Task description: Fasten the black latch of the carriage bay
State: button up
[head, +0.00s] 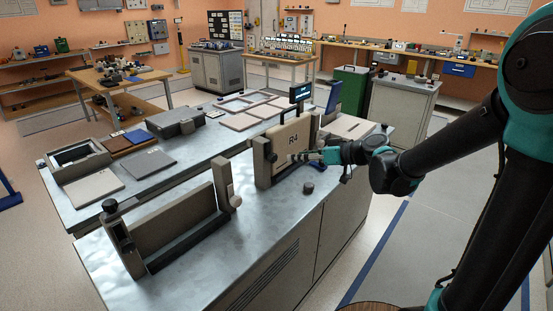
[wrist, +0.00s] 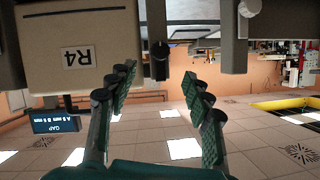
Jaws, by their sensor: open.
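The tan R4 carriage (head: 289,143) stands upright between the posts of the rear bay frame (head: 261,165) on the metal bench. In the wrist view the carriage (wrist: 82,50) shows upside down at upper left. A black latch piece (wrist: 160,62) hangs beside the carriage's edge in the wrist view; a dark piece at the left post (head: 271,157) seems to be the same latch. Whether it is fastened I cannot tell. My gripper (head: 294,157) is in front of the carriage. Its fingers (wrist: 158,86) are apart and empty, with the latch seen beyond the gap between them.
A small dark knob (head: 308,187) lies on the bench right of the bay. A display (head: 299,93) rises behind. Flat panels (head: 238,121) lie behind.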

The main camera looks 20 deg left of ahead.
aim_at(275, 158)
jog(key=x, duration=1)
jog(key=shift+a, duration=0.15)
jog(key=shift+c, duration=0.2)
jog(key=c, duration=1.1)
